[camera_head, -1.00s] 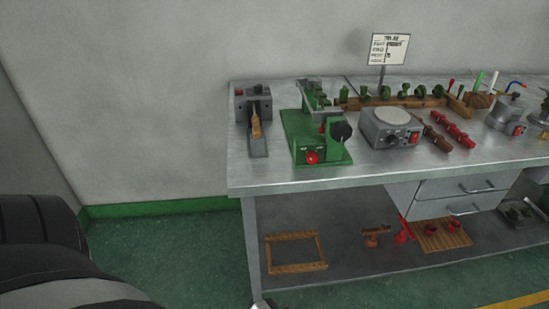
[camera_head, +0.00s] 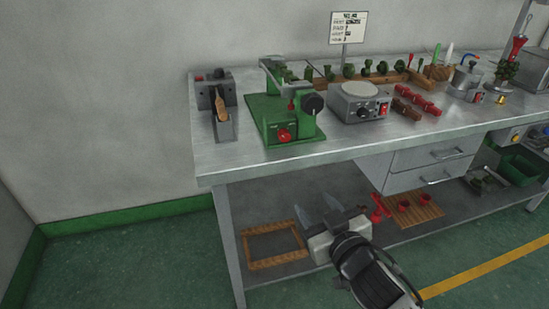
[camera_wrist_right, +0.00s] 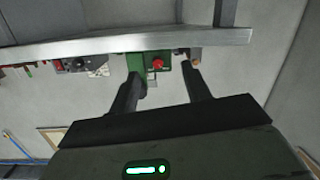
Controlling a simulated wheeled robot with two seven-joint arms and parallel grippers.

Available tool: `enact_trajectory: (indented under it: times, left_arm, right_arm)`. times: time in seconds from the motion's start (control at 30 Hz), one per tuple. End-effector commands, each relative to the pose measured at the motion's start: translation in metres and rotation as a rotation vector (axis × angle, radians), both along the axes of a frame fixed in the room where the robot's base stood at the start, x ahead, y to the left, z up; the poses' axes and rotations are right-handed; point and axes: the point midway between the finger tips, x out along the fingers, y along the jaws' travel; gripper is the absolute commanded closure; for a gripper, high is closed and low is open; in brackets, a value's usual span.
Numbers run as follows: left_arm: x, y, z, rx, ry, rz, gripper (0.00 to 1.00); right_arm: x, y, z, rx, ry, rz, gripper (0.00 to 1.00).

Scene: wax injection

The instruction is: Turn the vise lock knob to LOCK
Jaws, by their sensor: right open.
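The green vise (camera_head: 262,116) stands on the bench near its left end. A red knob (camera_head: 285,135) is on its front face and a black round knob (camera_head: 313,104) is on its right side. The small markings by the red knob are too small to read. My right gripper (camera_head: 318,206) is open and empty, in front of the bench and below its top, apart from the vise. In the right wrist view its two fingers stand apart (camera_wrist_right: 160,66), and the red knob (camera_wrist_right: 157,63) shows between them at a distance. My left gripper is not in view.
A grey device with a wooden-handled tool (camera_head: 222,108) stands left of the vise, a hot plate (camera_head: 357,101) right of it. The bench front edge (camera_head: 300,163) lies above my gripper. A wooden frame (camera_head: 273,242) and red parts are on the lower shelf.

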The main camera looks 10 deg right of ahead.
Motion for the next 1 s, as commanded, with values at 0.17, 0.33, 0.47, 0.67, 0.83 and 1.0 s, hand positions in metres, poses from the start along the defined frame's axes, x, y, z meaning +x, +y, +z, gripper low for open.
enact_trajectory:
  times: [0.17, 0.33, 0.47, 0.67, 0.83, 1.0]
  left_arm:
    - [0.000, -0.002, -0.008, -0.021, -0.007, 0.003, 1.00]
    - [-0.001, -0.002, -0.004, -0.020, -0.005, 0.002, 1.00]
    - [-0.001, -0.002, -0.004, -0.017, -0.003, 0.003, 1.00]
    - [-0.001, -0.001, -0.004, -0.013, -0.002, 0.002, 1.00]
    - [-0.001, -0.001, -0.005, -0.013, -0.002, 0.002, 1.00]
    - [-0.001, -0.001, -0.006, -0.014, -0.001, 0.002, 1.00]
  right_arm:
    - [0.026, -0.005, 0.036, -0.013, -0.142, -0.011, 0.52]
    - [0.046, -0.004, 0.043, -0.012, -0.154, -0.014, 0.52]
    - [0.073, -0.002, 0.043, -0.012, -0.153, -0.014, 0.52]
    - [0.117, 0.002, 0.042, -0.013, -0.153, -0.013, 0.52]
    - [0.150, 0.005, 0.041, -0.012, -0.151, -0.013, 0.52]
    - [0.173, 0.007, 0.040, -0.011, -0.150, -0.013, 0.52]
